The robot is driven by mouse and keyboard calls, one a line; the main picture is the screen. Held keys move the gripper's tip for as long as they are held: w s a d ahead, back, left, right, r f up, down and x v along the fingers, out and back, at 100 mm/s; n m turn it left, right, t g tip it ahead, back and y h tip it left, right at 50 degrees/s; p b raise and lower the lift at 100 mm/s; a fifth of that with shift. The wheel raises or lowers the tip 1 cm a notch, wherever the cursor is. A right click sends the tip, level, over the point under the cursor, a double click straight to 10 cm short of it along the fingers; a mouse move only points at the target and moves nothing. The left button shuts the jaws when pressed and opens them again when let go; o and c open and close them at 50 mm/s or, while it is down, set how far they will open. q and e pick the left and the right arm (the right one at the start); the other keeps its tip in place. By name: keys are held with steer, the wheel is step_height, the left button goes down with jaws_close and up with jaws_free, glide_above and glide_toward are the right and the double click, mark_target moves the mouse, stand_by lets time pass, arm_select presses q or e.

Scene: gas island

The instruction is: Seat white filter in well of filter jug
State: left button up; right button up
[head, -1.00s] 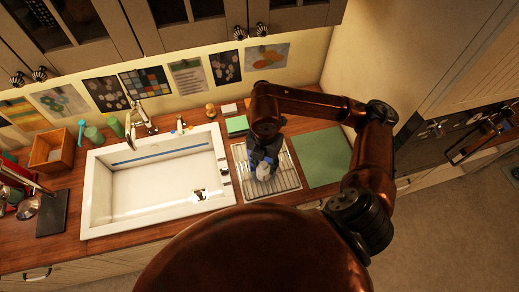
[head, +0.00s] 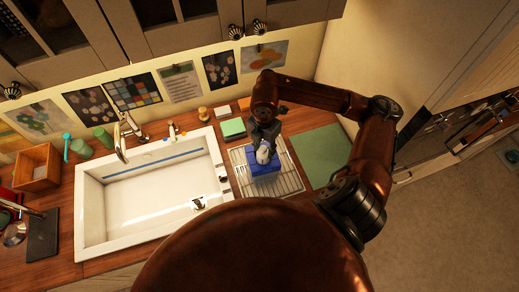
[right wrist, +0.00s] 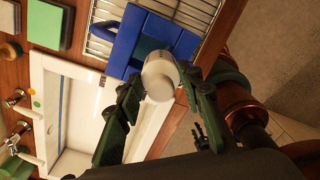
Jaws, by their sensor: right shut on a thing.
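My right gripper (head: 264,140) is shut on the white filter (head: 264,155), a small rounded white piece. The blue filter jug (head: 262,170) stands on the wire rack right of the sink. In the head view the filter overlaps the jug's top. In the right wrist view the filter (right wrist: 158,77) sits between the two fingertips (right wrist: 155,85), in front of the jug's opening (right wrist: 128,35). The filter hides part of the jug, and I cannot tell whether they touch. My left gripper is not in view.
The wire rack (head: 291,178) lies between the white sink (head: 140,215) and a green mat (head: 322,155). A green sponge-like block (head: 233,128) and a small wooden item (head: 203,113) stand behind the rack. The faucet (head: 128,130) rises behind the sink.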

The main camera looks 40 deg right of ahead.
steer(key=shift+w+d+f, duration=0.1)
steer(key=shift+w+f, duration=0.05)
steer(key=shift+w+d+f+b, duration=0.15)
steer(key=shift+f+b, duration=0.15)
steer(key=shift+f, duration=0.1)
steer(key=shift+w+d+f+b, duration=0.15)
steer(key=shift+f+b, duration=0.1)
steer(key=shift+f, duration=0.1)
jaws_close()
steer(key=f, duration=0.2)
steer(key=f+b, duration=0.1)
steer(key=f, duration=0.1)
steer(key=shift+w+b, duration=0.3)
steer(key=shift+w, duration=0.1)
steer(key=shift+s+d+r, duration=0.1)
steer(key=shift+d+r, duration=0.1)
steer(key=o, duration=0.8)
jaws_free()
steer(key=o, duration=0.4)
steer(key=shift+a+r, duration=0.1)
steer(key=shift+a, duration=0.05)
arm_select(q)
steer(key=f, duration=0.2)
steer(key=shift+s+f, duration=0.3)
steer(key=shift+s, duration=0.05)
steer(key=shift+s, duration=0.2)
